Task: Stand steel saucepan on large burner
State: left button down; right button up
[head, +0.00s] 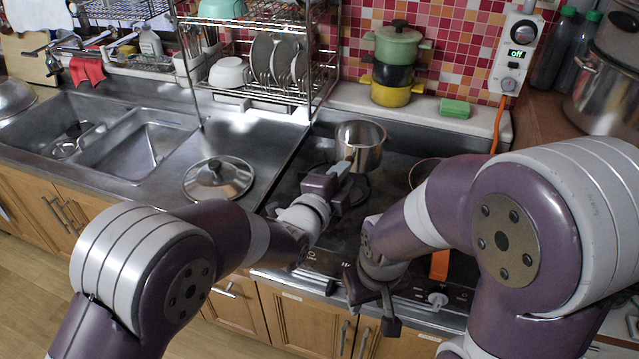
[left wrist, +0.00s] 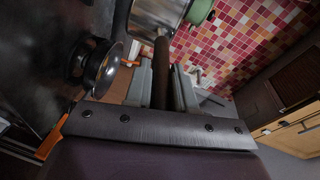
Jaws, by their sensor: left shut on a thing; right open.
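The steel saucepan (head: 361,147) is over the back left part of the black cooktop (head: 290,196). My left gripper (head: 341,171) is shut on its dark handle, and the pan looks upright. In the left wrist view the saucepan (left wrist: 156,16) is at the top, with its handle (left wrist: 161,72) running down between my fingers. A dark burner (head: 352,192) shows partly below and in front of the pan; I cannot tell whether the pan touches anything. My right gripper (head: 376,300) is open and empty by the cooktop's front edge.
A red-rimmed pan (head: 423,165) sits on the right of the cooktop, partly hidden by my right arm. A steel lid (head: 218,177) lies on the counter at left. Stacked pots (head: 397,52) and a green sponge (head: 454,107) stand on the back ledge. A dish rack (head: 262,85) stands behind left.

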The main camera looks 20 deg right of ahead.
pick_arm(q)
jog(key=w+a+f+p, duration=0.1)
jog(key=w+a+f, duration=0.2)
jog(key=w+f, duration=0.3)
jog(key=shift+w+f, duration=0.25)
jog(key=shift+f, duration=0.9)
